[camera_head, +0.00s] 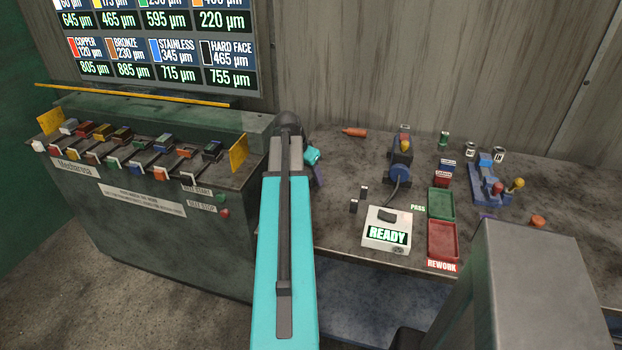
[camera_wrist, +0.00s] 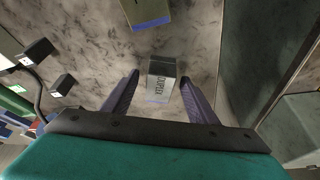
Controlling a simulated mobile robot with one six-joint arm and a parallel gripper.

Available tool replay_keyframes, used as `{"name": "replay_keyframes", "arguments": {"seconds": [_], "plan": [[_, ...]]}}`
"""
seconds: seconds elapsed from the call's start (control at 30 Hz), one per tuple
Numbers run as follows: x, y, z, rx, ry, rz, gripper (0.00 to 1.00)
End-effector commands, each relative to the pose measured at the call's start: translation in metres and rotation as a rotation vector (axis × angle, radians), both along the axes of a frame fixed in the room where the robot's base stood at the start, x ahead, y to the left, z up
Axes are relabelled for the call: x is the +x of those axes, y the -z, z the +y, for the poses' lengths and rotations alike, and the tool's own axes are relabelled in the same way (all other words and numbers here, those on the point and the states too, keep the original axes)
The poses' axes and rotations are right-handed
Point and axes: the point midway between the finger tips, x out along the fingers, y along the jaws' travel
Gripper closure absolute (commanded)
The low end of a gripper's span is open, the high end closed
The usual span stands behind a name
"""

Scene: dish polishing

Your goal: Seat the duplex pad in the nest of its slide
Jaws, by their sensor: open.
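In the wrist view a small grey block (camera_wrist: 161,70) with a blue strip lies on the bench between my fingertips. Its lettering is small and appears to read DUPLEX. My gripper (camera_wrist: 160,79) is open, one finger on each side of the block; I cannot tell whether either touches it. In the head view my gripper (camera_head: 317,172) is low at the bench's left end, mostly behind my arm, and the block is hidden. Several slides with coloured blocks line the green machine (camera_head: 140,205) at left; I cannot tell which slide is the duplex one.
Another block with a blue strip (camera_wrist: 148,12) lies beyond. The READY box (camera_head: 388,230), green tray (camera_head: 441,204) and red tray (camera_head: 443,242) stand right of my gripper. A blue fixture (camera_head: 400,165) and an orange tool (camera_head: 355,132) are farther back.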

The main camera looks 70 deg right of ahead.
Motion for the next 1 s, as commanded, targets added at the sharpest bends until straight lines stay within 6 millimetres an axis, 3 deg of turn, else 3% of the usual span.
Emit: {"name": "replay_keyframes", "arguments": {"seconds": [0.2, 0.53, 1.0], "plan": [[0.0, -0.0002, 0.0001, 0.0, 0.0, 0.0, 0.47], [0.0, -0.0003, 0.0, 0.0, 0.0, 0.0, 1.0], [0.0001, -0.0034, -0.0007, -0.003, 0.0, 0.0, 1.0]]}}
